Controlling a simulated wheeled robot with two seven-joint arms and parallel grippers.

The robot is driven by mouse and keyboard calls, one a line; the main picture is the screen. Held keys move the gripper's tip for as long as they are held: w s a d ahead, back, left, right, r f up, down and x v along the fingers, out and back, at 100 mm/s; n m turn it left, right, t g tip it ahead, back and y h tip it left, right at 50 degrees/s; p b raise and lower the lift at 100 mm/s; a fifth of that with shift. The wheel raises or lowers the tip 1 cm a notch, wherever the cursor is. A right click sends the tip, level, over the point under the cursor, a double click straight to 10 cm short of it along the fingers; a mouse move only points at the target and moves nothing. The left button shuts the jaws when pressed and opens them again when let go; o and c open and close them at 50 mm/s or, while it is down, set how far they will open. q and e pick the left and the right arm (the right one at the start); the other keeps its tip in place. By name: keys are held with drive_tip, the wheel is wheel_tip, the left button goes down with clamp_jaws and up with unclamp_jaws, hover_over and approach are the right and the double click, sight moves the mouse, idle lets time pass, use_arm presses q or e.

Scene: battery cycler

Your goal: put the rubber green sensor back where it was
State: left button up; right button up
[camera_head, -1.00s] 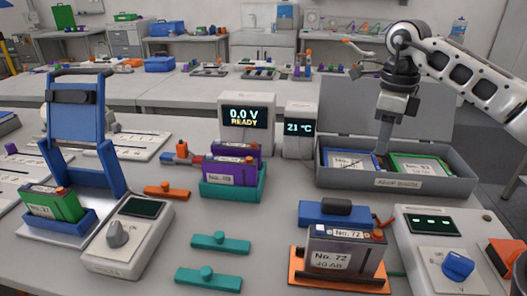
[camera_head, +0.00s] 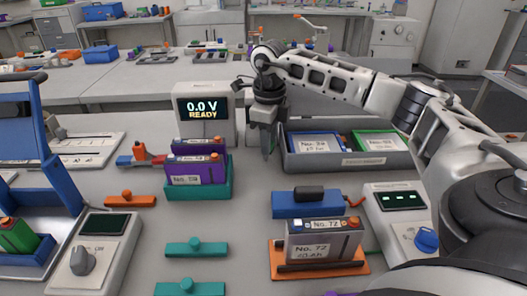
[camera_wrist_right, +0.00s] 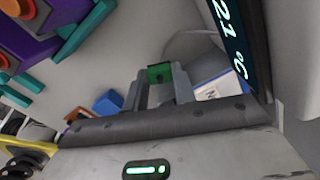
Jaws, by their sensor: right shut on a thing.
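My right gripper (camera_head: 267,152) points down between the voltage display and the left end of the grey tray. In the right wrist view its two fingers (camera_wrist_right: 161,88) are shut on a small green piece (camera_wrist_right: 159,73), which looks like the green sensor. In the head view I cannot make this piece out. A temperature display reading 21 °C (camera_wrist_right: 229,40) stands close beside the gripper in the wrist view. In the head view my right arm hides it. My left gripper is not in view.
The grey tray (camera_head: 363,162) holds blue and green cases. A teal holder (camera_head: 198,192) carries purple batteries. A blue block (camera_head: 308,206) and the No. 72 battery (camera_head: 322,243) stand in front. The bench between holder and tray is clear.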

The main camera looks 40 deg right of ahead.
sight(264, 165)
drive_tip(key=f, duration=0.2)
drive_tip(key=w+a+f, duration=0.1)
drive_tip(key=shift+f+p, duration=0.3)
drive_tip(key=shift+p, duration=0.1)
drive_tip(key=shift+d+f, duration=0.1)
drive_tip(key=shift+f, duration=0.35)
drive_tip(key=shift+f, duration=0.1)
drive_tip(key=o, duration=1)
drive_tip(key=shift+o, duration=0.2)
wheel_tip(264, 165, up, 12)
drive_tip(key=shift+b, duration=0.4)
drive_tip(key=shift+s, duration=0.1)
